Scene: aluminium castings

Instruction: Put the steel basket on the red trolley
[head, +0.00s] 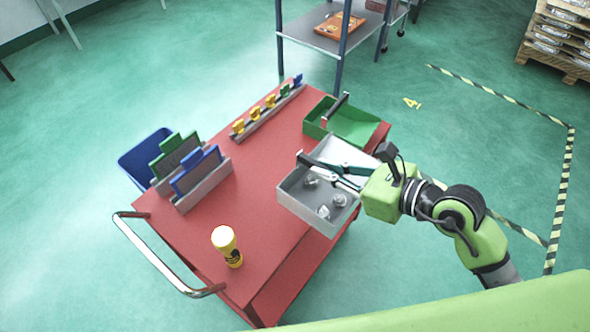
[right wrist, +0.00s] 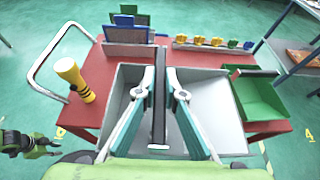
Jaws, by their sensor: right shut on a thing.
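The steel basket (head: 318,211) is a grey open box with a dark bar handle across its middle. Several small silver castings lie in its near half in the head view. My right gripper (head: 337,173) is shut on the handle; in the right wrist view its fingers (right wrist: 160,90) flank the dark bar (right wrist: 159,115). The red trolley (head: 255,190) lies under the basket, which is at the trolley's right edge. I cannot tell whether the basket touches the top. My left gripper (right wrist: 10,140) seems to show dark and small at the left of the right wrist view.
A green bin (head: 345,123) stands just behind the basket. The trolley's middle is clear. A shelf (head: 340,45) stands behind.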

